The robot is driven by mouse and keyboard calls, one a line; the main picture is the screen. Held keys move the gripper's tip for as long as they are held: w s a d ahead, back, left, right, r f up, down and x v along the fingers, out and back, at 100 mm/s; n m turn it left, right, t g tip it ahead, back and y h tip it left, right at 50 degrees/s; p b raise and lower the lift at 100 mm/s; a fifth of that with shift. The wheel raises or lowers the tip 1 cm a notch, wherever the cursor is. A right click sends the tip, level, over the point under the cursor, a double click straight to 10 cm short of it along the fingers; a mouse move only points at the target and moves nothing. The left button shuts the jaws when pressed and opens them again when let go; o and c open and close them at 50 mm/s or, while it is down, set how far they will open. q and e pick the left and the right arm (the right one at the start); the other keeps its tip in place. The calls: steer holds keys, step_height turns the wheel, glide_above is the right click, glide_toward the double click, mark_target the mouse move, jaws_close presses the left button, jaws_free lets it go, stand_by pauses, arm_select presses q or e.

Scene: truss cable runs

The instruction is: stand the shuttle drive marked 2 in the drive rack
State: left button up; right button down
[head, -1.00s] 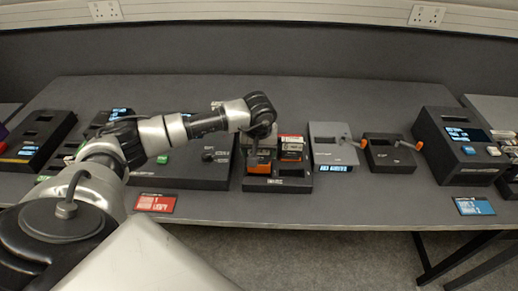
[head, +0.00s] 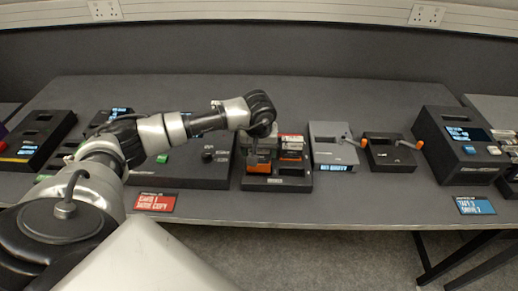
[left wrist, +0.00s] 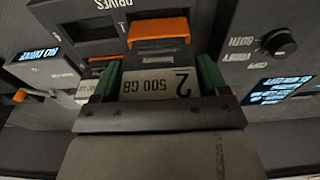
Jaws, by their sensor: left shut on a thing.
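The shuttle drive marked 2 shows its pale label "2 500 GB" (left wrist: 155,85) in the left wrist view, with an orange part just beyond it. My left gripper (left wrist: 157,78) is shut on this drive, its green pads on either side. In the head view my left gripper (head: 258,134) is over the left part of the drive rack (head: 278,184). The held drive is mostly hidden there, and I cannot tell whether it is seated or above the rack. Another orange-fronted drive (head: 291,154) stands in the rack to its right. My right gripper is out of view.
A wide dark panel with a knob (head: 208,156) lies left. The table behind is clear.

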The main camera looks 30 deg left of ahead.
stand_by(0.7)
arm_select(q)
steer(key=shift+f+b, duration=0.6)
steer(key=shift+b, duration=0.35)
steer(key=shift+f+b, duration=0.3)
steer(key=shift+b, duration=0.05)
stand_by(0.3)
steer(key=shift+f+b, duration=1.25)
steer(key=shift+b, duration=0.05)
stand_by(0.8)
steer(key=o, duration=1.1)
steer(key=shift+r, duration=0.1)
